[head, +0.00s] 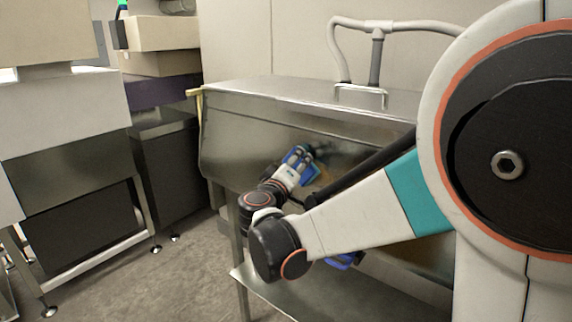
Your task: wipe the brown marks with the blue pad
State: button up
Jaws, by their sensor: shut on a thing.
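The blue pad (309,172) is held in my gripper (300,160), which is shut on it. The pad is up against or very close to the sloped front panel of the steel unit (235,130); I cannot tell whether it touches. A faint brownish patch (325,183) shows on the panel just right of and below the pad. My gripper and arm hide part of the panel, so the full extent of the brown marks cannot be seen.
A blue item (345,261) shows low behind my arm, partly hidden. A steel lower shelf (300,290) lies under the unit. A bent grey pipe (376,55) rises behind its top. Machines and stacked boxes (160,33) stand at left, with bare floor (180,280) between.

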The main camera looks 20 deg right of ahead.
jog(key=s+d, duration=0.6)
jog(key=s, duration=0.2)
jog(key=shift+s+d+p, duration=0.2)
jog(key=shift+s+p, duration=0.1)
jog(key=shift+p, duration=0.15)
dwell(0.8)
jog(key=shift+w+a, duration=0.1)
jog(key=w+a+b, duration=0.2)
jog(key=w+a, duration=0.6)
jog(key=w, duration=0.3)
jog(key=shift+w, duration=0.15)
dwell(1.1)
jog(key=shift+s+a+r+p, duration=0.25)
jog(key=shift+s+a, duration=0.35)
jog(key=shift+a, duration=0.15)
jog(key=shift+s+a+r+p, duration=0.15)
jog(key=shift+s+a+r, duration=0.1)
jog(key=shift+s+a, duration=0.45)
jog(key=shift+s+a+r+p, duration=0.25)
jog(key=shift+s+a, duration=0.2)
jog(key=shift+a, duration=0.4)
jog(key=shift+a, duration=0.1)
